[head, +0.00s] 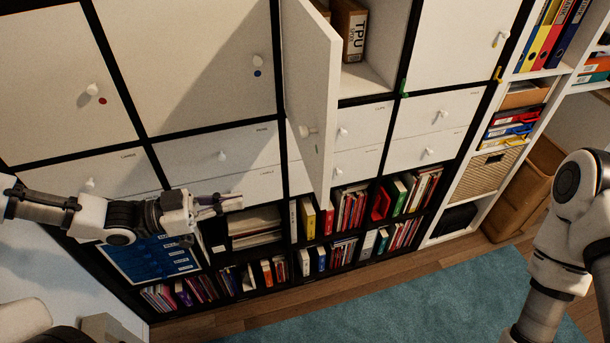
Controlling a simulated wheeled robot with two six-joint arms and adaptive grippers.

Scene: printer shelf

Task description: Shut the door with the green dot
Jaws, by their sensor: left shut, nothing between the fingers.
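The door with the green dot (312,75) is a white panel in the upper middle of the shelf. It stands open, swung out toward me, with its outer face turned left. Its white knob (305,131) and the small green dot (317,149) are near its free edge. Behind it is an open compartment (372,80) with boxes inside. My left gripper (238,203) is shut and empty, left of the door's lower free corner and apart from it. My right arm shows at the right edge, but its gripper is out of view.
Shut doors with a red dot (102,100) and a blue dot (257,73) are to the left, and one with a yellow dot (495,43) is to the right. Drawers with knobs (221,155) and rows of books (350,207) lie below. A teal rug (400,300) covers the floor.

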